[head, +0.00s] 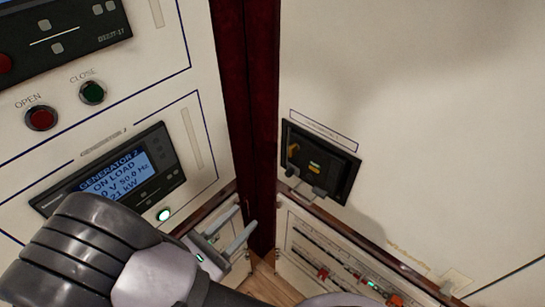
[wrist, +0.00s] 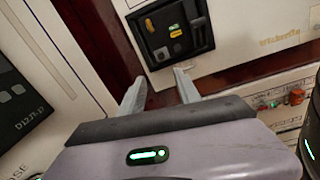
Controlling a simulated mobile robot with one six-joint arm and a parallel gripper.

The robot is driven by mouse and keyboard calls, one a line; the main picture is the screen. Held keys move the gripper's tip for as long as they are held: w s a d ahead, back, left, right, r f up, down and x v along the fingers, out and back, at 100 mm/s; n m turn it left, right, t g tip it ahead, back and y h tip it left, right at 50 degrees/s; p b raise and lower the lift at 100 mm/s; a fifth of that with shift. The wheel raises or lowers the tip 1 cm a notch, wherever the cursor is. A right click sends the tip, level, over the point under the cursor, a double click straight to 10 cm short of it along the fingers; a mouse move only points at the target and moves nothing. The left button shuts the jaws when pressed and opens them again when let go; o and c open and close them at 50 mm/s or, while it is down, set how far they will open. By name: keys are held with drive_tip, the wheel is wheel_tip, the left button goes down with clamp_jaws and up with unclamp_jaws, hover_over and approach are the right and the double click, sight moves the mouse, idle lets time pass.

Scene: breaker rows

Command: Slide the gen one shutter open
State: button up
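A black framed unit (head: 346,180) is set in the cream panel right of the dark red post. The wrist view also shows this unit (wrist: 202,30), with a lit green indicator and small yellow and grey parts in its recess. I see no readable label naming gen one, and I cannot tell which part is the shutter. My gripper (head: 248,215) is left of and below the unit, apart from it. In the wrist view its fingers (wrist: 160,76) point toward the unit's lower edge, spread with nothing between them.
A cream panel at left carries a lit "GENERATOR 2" display (head: 118,176), a red OPEN button (head: 41,118) and a green CLOSE button (head: 92,93). The dark red post (head: 262,110) stands between the panels. A lower panel (head: 335,268) with red and green parts lies below the unit.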

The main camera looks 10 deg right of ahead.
sight(287, 175)
drive_tip(key=b+x, duration=0.3)
drive_tip(key=x, duration=1.3)
drive_tip(key=shift+w+d, duration=0.15)
drive_tip(key=shift+d, duration=0.25)
clamp_jaws()
